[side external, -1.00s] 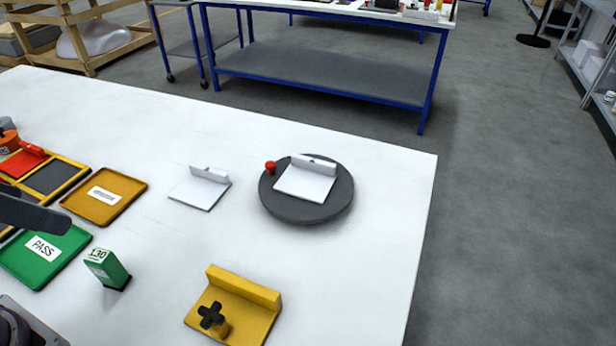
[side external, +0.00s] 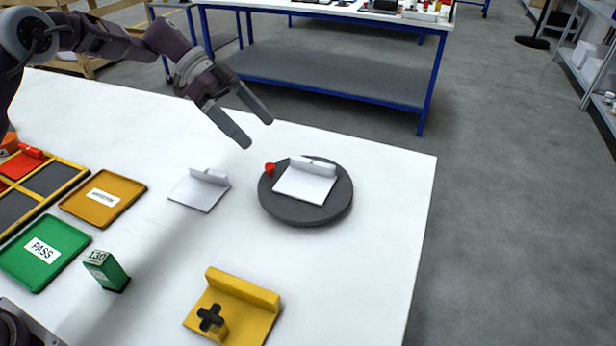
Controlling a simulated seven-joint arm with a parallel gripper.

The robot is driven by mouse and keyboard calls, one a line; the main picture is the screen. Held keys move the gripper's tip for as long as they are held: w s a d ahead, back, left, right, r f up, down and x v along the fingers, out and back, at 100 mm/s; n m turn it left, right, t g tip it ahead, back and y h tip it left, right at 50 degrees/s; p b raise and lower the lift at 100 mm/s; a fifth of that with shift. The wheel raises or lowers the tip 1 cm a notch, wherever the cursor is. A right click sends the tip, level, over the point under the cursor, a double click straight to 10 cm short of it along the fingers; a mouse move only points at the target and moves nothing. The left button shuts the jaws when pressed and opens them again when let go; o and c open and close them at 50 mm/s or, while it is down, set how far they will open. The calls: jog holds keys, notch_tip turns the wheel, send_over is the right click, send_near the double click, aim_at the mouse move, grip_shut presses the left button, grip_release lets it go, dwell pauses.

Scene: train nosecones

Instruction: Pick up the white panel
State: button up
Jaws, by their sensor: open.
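Two white panels with a raised back edge are in view. One white panel (side external: 199,192) lies on the white table left of the dark disc. The other white panel (side external: 304,186) lies on the round dark grey disc (side external: 306,215), beside a small red knob (side external: 270,169). I cannot tell from the pictures which one the task means. My gripper (side external: 258,133) is open and empty. It appears above the table's far side, up and left of the disc, with its fingers pointing down and right. Neither panel is hidden by it.
A yellow fixture (side external: 250,290) with a black cross knob stands at the front. A green 130 block (side external: 106,270), a green PASS tray (side external: 43,250), an orange tray (side external: 103,197) and a yellow-framed divided tray (side external: 50,180) are at left. The table (side external: 380,240) is clear right of the disc.

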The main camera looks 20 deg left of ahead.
aim_at(321, 187)
jog(key=w+f+m, duration=0.1)
jog(key=f, duration=0.1)
jog(key=w+f+h, duration=0.1)
jog(key=f, duration=0.2)
jog(key=w+f+m+h, duration=0.1)
jog(key=f, duration=0.2)
jog(key=shift+w+a+m, duration=0.3)
jog(key=shift+w+a, duration=0.05)
jog(key=x, duration=1.2)
jog(key=shift+w+d+r, duration=0.1)
jog(key=shift+w+r, duration=0.15)
jog(key=c, duration=1.4)
